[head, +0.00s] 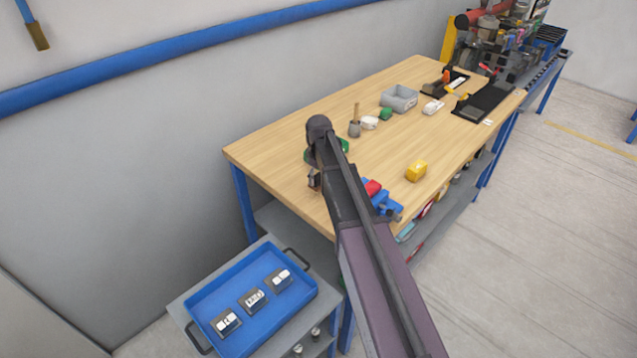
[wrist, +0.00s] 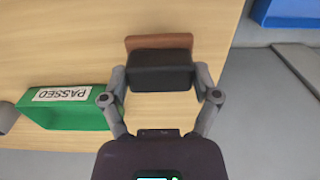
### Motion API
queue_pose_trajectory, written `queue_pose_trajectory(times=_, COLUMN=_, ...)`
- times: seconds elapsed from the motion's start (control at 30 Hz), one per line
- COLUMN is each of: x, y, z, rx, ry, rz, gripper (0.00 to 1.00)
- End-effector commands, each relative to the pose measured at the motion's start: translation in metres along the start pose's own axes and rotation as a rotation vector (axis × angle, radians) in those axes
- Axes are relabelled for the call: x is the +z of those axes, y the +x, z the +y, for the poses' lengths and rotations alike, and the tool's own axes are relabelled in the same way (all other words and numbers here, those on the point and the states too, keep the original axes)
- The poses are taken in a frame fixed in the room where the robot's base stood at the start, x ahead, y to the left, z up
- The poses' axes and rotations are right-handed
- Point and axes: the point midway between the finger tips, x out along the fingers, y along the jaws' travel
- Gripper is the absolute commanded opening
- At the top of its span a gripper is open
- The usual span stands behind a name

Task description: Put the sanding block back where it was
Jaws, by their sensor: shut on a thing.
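The sanding block (wrist: 160,70), a black body on a reddish-brown base, is between the fingers of my gripper (wrist: 161,82) in the wrist view. My gripper is shut on it from both sides. In the head view my gripper (head: 314,178) is by the left front edge of the wooden table (head: 270,150), mostly hidden by my arm. Only a small brown and dark bit of the block shows there. Whether the block touches the table I cannot tell.
A green PASSED container (wrist: 68,108) stands left of my gripper in the wrist view. A blue tray (head: 215,285) with labelled pieces stands lower left.

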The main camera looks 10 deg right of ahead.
Motion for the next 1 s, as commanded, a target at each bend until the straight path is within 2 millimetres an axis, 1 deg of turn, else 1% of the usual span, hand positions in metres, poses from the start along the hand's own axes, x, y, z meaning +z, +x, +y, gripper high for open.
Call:
queue_pose_trajectory(times=0.23, x=-0.001, y=0.0, z=0.001, rx=0.0, ry=0.001, rz=0.0, gripper=0.41)
queue_pose_trajectory(times=0.4, x=-0.013, y=0.002, z=0.008, rx=0.0, ry=0.001, rz=0.0, gripper=0.41)
queue_pose_trajectory(times=0.7, x=-0.011, y=0.029, z=0.007, rx=0.0, ry=0.002, rz=0.0, gripper=0.41)
queue_pose_trajectory(times=0.83, x=-0.01, y=0.036, z=0.007, rx=0.0, ry=0.002, rz=0.0, gripper=0.41)
queue_pose_trajectory(times=1.0, x=-0.01, y=0.037, z=0.007, rx=0.0, ry=0.002, rz=0.0, gripper=0.41)
